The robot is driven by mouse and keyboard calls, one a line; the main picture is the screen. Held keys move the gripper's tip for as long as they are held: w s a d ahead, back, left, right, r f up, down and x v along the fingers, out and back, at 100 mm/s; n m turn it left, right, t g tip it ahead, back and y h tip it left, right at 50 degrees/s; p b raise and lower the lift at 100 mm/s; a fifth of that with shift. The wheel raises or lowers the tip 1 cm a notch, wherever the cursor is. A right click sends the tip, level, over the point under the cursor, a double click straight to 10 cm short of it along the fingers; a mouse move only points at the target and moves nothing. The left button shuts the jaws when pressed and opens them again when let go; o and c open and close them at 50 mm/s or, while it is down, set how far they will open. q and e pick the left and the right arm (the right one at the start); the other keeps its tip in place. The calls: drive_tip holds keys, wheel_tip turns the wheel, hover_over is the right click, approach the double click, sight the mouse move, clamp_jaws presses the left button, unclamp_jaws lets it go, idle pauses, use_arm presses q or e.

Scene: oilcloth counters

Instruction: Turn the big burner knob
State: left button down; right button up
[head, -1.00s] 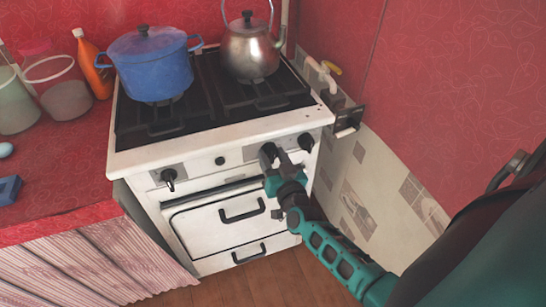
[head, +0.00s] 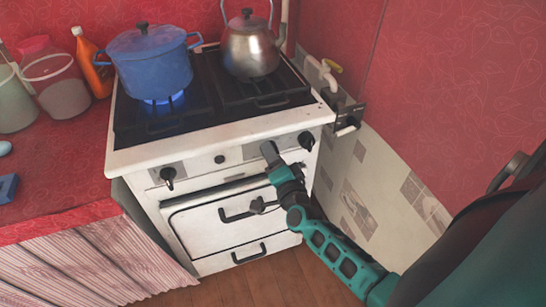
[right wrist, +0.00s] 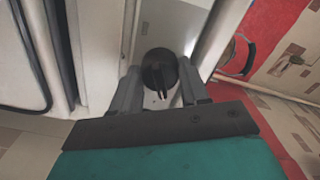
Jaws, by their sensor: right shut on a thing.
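The big burner knob (right wrist: 160,72) is black and round with a raised grip bar. It shows between the two fingers of my right gripper (right wrist: 158,92) in the right wrist view. In the head view my right gripper (head: 266,178) is at the white stove's (head: 235,135) front panel, one finger above the other, and hides this knob. It is shut on the knob. A blue flame (head: 163,99) burns under the blue pot (head: 151,62) on the left side of the stovetop. My left gripper is not in view.
Other black knobs sit at the panel's left (head: 168,175) and right (head: 306,141). The oven door handle (head: 238,213) is just below my gripper. A metal kettle (head: 250,48) stands on the stovetop. A tiled wall (head: 355,180) is close on the right.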

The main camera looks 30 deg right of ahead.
drive_tip(key=m+b, duration=0.1)
drive_tip(key=m, duration=0.3)
drive_tip(key=shift+m, duration=0.4)
idle(0.4)
drive_tip(key=o, duration=1.1)
drive_tip(key=shift+c, duration=0.2)
drive_tip(key=shift+r, duration=0.1)
